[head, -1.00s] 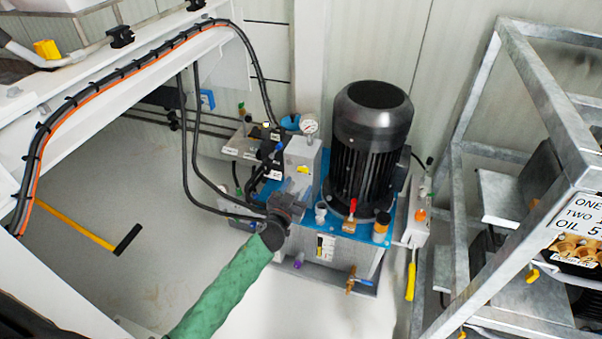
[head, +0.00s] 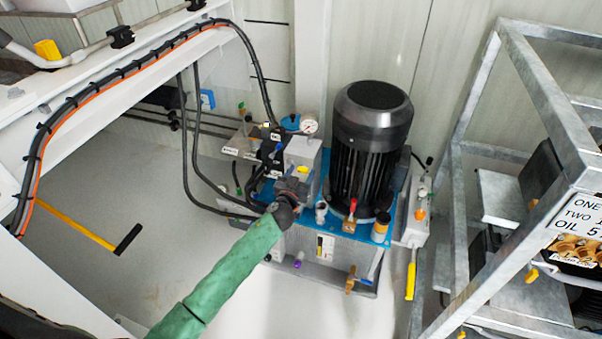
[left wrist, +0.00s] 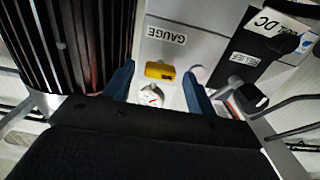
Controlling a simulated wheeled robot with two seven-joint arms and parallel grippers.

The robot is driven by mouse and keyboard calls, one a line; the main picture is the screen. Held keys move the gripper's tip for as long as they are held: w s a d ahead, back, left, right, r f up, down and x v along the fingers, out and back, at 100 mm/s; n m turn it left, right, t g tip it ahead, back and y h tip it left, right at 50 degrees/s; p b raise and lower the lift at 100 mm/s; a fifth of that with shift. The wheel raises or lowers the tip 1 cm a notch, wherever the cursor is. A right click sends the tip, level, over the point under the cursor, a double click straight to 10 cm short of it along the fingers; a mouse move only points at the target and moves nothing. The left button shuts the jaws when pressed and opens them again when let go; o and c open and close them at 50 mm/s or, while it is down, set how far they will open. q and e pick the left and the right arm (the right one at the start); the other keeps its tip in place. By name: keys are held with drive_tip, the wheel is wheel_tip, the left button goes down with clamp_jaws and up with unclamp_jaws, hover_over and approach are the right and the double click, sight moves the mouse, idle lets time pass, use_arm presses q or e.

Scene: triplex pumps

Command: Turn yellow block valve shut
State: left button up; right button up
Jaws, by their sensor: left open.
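The yellow block valve (left wrist: 160,71) shows in the left wrist view as a small yellow handle lying crosswise on a pale block (left wrist: 168,50), below a "GAUGE" label. It also shows in the head view (head: 303,169), small, on the white block of the pump unit. My left gripper (left wrist: 158,76) is open. Its two blue fingers stand on either side of the valve, with gaps on both sides. I cannot tell how far the tips are from the block. In the head view, my left gripper (head: 291,186) is at the front of the block, partly hidden by its own wrist.
A black finned motor (head: 371,150) stands right of the block. A black "RELIEF" block (left wrist: 245,60) and a black knob (left wrist: 252,98) are on the other side. Hoses (head: 190,150) hang at left.

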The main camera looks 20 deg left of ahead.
use_arm(q)
drive_tip(key=shift+w, duration=0.2)
drive_tip(key=c, duration=1)
